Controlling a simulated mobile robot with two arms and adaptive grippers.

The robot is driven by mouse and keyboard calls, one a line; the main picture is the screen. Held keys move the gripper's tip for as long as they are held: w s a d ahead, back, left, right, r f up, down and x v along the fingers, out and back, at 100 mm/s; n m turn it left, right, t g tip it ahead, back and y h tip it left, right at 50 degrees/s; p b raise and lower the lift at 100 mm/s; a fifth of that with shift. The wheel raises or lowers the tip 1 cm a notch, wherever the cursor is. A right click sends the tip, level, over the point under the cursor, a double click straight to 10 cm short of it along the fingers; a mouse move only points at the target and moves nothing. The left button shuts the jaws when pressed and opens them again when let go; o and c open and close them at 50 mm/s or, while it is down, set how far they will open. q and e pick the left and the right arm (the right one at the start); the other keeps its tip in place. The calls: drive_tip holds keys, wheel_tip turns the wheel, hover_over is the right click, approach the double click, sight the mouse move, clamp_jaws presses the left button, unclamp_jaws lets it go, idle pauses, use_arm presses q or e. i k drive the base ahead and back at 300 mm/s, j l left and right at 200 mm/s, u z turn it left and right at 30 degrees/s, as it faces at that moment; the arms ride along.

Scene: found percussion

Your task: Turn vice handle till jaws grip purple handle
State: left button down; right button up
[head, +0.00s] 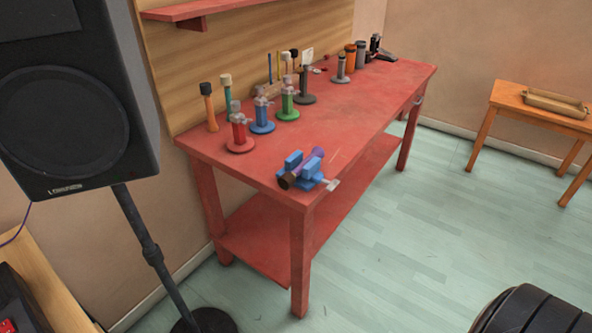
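A blue vice (311,180) is at the near corner of the red workbench (345,117). A purple handle (318,153) shows by its jaws, with a dark round end (286,182) on the near side; whether the jaws touch the purple handle is too small to tell. A light grey piece that looks like the vice handle (332,185) sticks out at the right, past the bench edge. Neither of my grippers is in the head view.
A black loudspeaker (75,110) on a stand is at the left. Several coloured stands, among them a red one (239,136), and tools line the bench's back. A wooden table (520,104) stands at the right.

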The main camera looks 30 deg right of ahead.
sight(331, 186)
drive_tip(key=z, duration=1.3)
